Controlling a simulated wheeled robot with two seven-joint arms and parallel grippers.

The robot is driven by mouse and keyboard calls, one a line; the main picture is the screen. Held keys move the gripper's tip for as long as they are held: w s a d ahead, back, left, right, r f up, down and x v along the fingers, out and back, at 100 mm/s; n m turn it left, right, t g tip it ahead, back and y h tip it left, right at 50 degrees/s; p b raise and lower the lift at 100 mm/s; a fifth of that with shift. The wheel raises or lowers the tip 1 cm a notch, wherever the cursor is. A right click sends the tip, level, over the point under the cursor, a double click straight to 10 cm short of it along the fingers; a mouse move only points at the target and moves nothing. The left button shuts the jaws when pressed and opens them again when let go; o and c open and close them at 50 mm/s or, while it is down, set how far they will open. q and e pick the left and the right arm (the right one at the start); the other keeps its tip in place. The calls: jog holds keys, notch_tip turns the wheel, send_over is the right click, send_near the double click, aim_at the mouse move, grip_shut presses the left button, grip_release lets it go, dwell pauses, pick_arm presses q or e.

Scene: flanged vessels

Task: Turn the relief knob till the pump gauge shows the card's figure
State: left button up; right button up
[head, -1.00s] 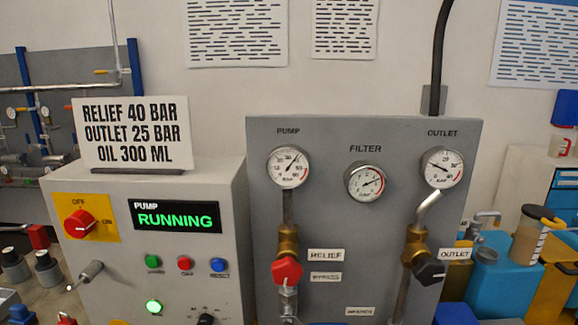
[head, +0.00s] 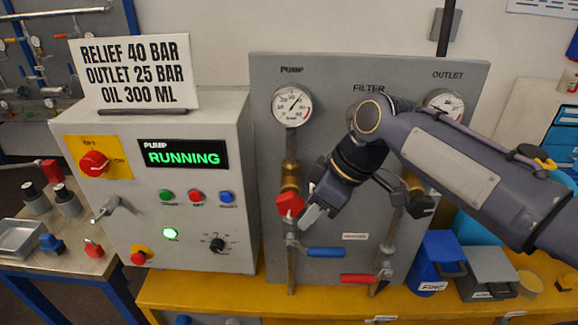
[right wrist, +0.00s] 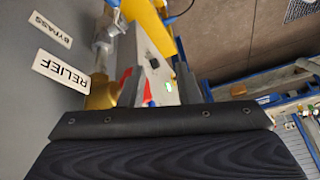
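The red relief knob (head: 290,204) sits on the brass valve below the pump gauge (head: 292,105). The gauge needle points up and to the right; its exact figure is too small to read. The card (head: 130,72) reads RELIEF 40 BAR, OUTLET 25 BAR, OIL 300 ML. My right gripper (head: 310,212) is just right of the knob. In the right wrist view its fingers (right wrist: 160,78) are apart, and red parts of the knob (right wrist: 147,91) show beside the left finger; contact cannot be told. My left gripper is out of view.
The pump box (head: 150,190) stands left, its display reading RUNNING. My right arm covers the FILTER gauge and part of the outlet gauge (head: 445,103). Blue (head: 326,252) and red (head: 358,278) lever handles lie below the knob.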

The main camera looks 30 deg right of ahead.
aim_at(292, 194)
jog(key=w+d+r+n+g+p, duration=0.1)
jog(key=w+d+r+n+p, duration=0.1)
jog(key=w+r+n, duration=0.3)
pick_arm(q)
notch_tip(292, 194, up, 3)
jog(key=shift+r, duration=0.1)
pick_arm(e)
jog(key=shift+m, duration=0.3)
jog(key=x, duration=0.7)
jog(key=shift+w+a+r, duration=0.1)
jog(key=shift+a+r, duration=0.1)
jog(key=shift+a, duration=0.1)
grip_shut()
jog(key=b, duration=0.1)
jog(key=y+b, duration=0.1)
jog(key=b, duration=0.1)
jog(key=shift+d+f+t, duration=0.2)
jog(key=shift+f+t, duration=0.1)
jog(key=shift+f, duration=0.05)
jog(key=shift+r+b, duration=0.25)
jog(key=shift+b, duration=0.35)
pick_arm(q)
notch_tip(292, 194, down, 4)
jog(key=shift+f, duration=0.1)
pick_arm(e)
jog(key=shift+r, duration=0.1)
